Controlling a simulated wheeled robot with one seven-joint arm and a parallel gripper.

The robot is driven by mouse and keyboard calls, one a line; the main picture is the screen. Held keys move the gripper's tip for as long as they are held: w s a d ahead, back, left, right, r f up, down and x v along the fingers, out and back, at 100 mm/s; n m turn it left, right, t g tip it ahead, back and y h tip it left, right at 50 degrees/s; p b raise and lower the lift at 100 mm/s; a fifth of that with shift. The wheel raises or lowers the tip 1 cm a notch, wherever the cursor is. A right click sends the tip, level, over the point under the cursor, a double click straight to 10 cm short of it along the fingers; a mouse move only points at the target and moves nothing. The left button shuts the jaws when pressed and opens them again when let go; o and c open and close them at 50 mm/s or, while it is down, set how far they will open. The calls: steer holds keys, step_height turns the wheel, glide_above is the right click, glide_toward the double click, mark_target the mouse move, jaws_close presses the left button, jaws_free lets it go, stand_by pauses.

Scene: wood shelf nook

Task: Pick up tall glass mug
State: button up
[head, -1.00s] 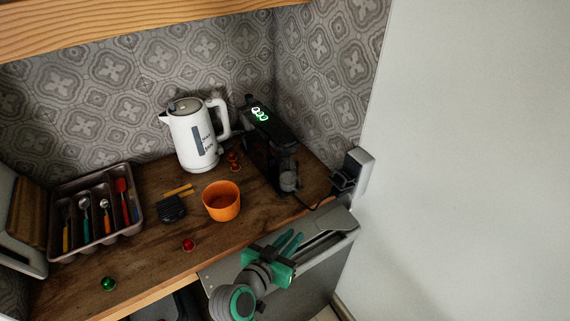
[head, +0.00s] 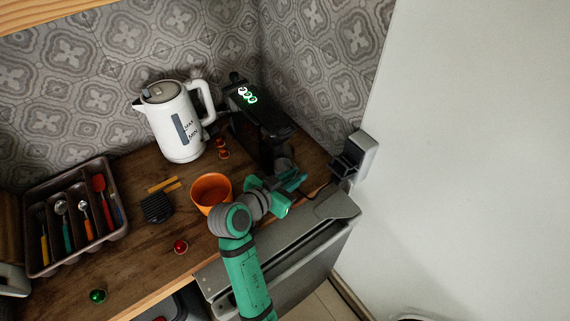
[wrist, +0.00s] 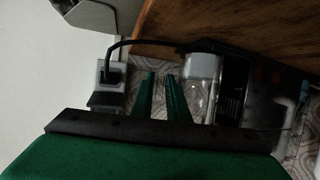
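The tall glass mug (wrist: 197,98) shows in the wrist view as a clear, pale shape beside the dark coffee machine (wrist: 236,90). In the head view it is mostly hidden behind my gripper, with a greyish part (head: 283,163) at the foot of the coffee machine (head: 262,125). My gripper (head: 294,182) is just in front of the machine's foot. In the wrist view my gripper (wrist: 160,80) has its two green fingers apart with nothing between them. The mug is to the right of the fingers there, outside the gap.
A wall socket with a plug (head: 352,158) and cord is at right. A cutlery tray (head: 75,218) is at far left.

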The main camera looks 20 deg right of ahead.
steer(key=shift+x, duration=2.5)
steer(key=shift+r, duration=0.1)
jaws_close()
steer(key=shift+a, duration=0.1)
steer(key=shift+r, duration=0.35)
steer(key=s+d, duration=0.2)
steer(key=s, duration=0.6)
steer(key=s+d, duration=0.3)
steer(key=s, duration=0.6)
